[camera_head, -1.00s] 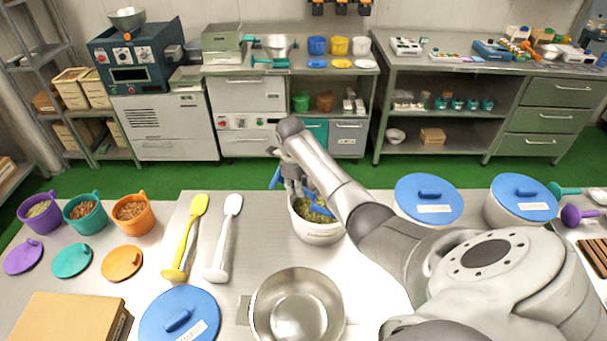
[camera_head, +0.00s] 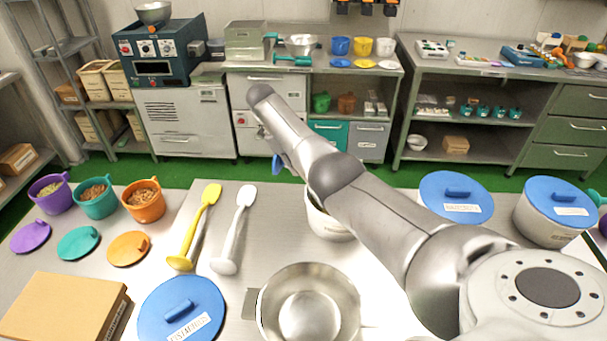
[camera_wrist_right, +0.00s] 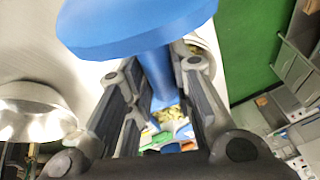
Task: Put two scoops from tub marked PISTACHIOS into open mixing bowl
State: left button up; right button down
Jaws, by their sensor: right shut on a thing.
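My right gripper (camera_wrist_right: 155,95) is shut on the shaft of a blue scoop (camera_wrist_right: 155,72), whose broad blue end fills the top of the wrist view. Greenish pieces (camera_wrist_right: 178,115) show past the fingers; whether they lie in the scoop is unclear. In the head view the gripper is mostly hidden behind my arm, with a bit of blue scoop (camera_head: 278,162) above the white tub (camera_head: 328,225). That tub is partly covered by my arm, its contents hidden there. The open steel mixing bowl (camera_head: 308,305) stands nearer. A blue lid (camera_head: 175,300) labelled PISTACHIOS lies left of it.
Yellow (camera_head: 195,228) and white (camera_head: 235,230) utensils lie left of the tub. Purple (camera_head: 50,195), teal (camera_head: 97,198) and orange (camera_head: 143,202) cups stand farther left, above a cardboard box (camera_head: 65,305). Lidded tubs (camera_head: 455,197) stand right. Bare table lies between the white utensil and tub.

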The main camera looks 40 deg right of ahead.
jog(key=shift+g+h, duration=0.3)
jog(key=shift+g, duration=0.1)
jog(key=shift+w+a+r+b, duration=0.1)
jog(key=shift+w+r, duration=0.05)
jog(key=shift+r, duration=0.8)
jog(key=shift+w+a+r+b, duration=0.1)
jog(key=shift+r, duration=0.85)
jog(key=shift+w+a+r+b, duration=0.1)
jog(key=shift+w+r, duration=0.05)
jog(key=shift+r, duration=0.8)
